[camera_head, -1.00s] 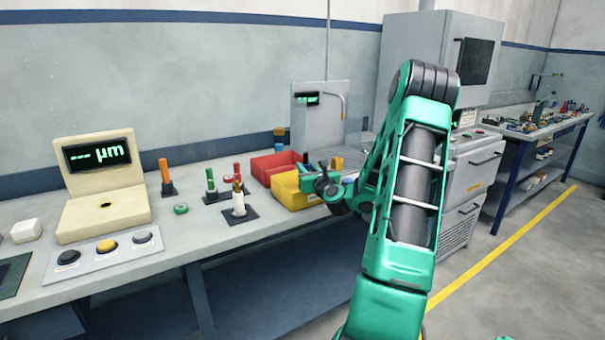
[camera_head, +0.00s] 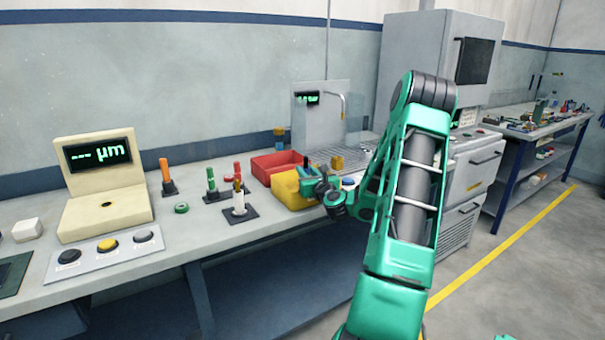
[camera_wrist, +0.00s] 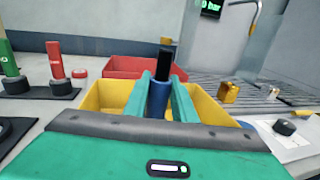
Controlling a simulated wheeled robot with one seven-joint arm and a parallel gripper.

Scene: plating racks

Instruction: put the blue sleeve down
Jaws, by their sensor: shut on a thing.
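The blue sleeve (camera_wrist: 158,101) stands upright between the teal fingers of my gripper (camera_wrist: 160,92) in the wrist view, with a black piece rising from its top. My gripper is shut on it. Behind and around the fingers in that view is the open yellow bin (camera_wrist: 98,97). The sleeve's lower end is hidden, so I cannot tell whether it touches the bin. In the head view my gripper (camera_head: 318,184) is at the right side of the yellow bin (camera_head: 286,189), partly covering it.
A red bin (camera_head: 268,165) stands behind the yellow one. Posts on dark bases, one with a white piece (camera_head: 239,204), stand to the left. A gauge (camera_head: 105,180) is further left. A grated station (camera_head: 320,125) with a small amber block (camera_wrist: 229,92) lies behind right.

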